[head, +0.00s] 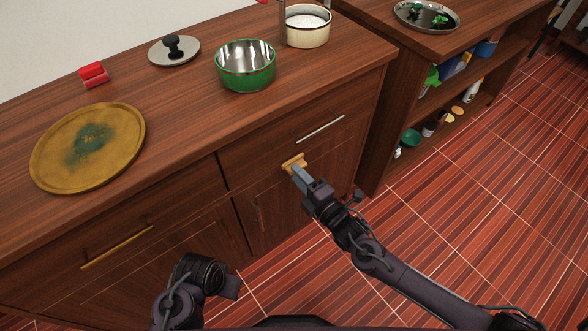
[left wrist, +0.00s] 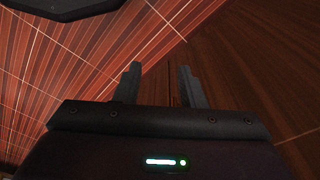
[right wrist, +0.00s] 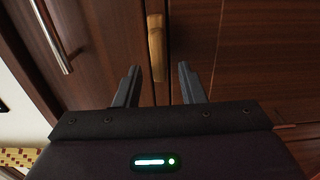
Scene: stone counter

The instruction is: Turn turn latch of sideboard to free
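The sideboard (head: 185,205) has a small tan turn latch (head: 289,160) on its front, below the drawer with the silver handle. In the right wrist view the latch (right wrist: 156,40) is a long tan bar lying along the seam between two panels. My right gripper (head: 297,172) is at the latch in the head view and partly covers it. In the right wrist view its fingers (right wrist: 158,75) are spread with the latch just beyond them, roughly centred; contact cannot be told. My left gripper (left wrist: 160,75) is open and empty, low in front of the sideboard, over floor and dark wood.
On the sideboard top stand a yellow plate (head: 50,165), a red item (head: 93,75), a lid (head: 173,49), a green bowl (head: 246,75) and a cream pot (head: 307,38). A shelf unit (head: 395,95) stands at the right. The floor (head: 480,200) there is clear.

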